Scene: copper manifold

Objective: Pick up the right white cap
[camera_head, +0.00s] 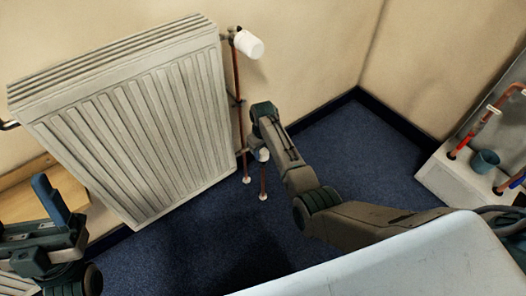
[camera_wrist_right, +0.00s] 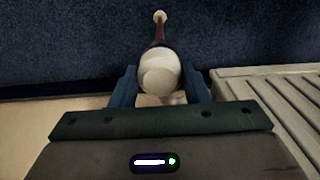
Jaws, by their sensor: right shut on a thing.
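The right white cap (camera_head: 262,155) sits at the top of a short copper pipe (camera_head: 263,181) rising from the floor, right of the radiator. My right gripper (camera_head: 263,147) reaches it from above. In the right wrist view the cap (camera_wrist_right: 158,74) lies between the two blue fingers (camera_wrist_right: 160,88), which are shut on it. The pipe runs straight beyond it to a white floor collar (camera_wrist_right: 160,16). Another white cap (camera_head: 249,44) sits on the valve at the radiator's top right corner. My left gripper (camera_head: 28,205) is at the lower left, open and empty, one blue finger standing alone.
The white radiator (camera_head: 135,120) hangs on the wall at left, with a taller copper pipe (camera_head: 237,100) beside it. A white unit with red and blue pipes (camera_head: 452,178) and a small teal cup (camera_head: 484,160) is at right. Blue carpet (camera_head: 355,160) between is clear.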

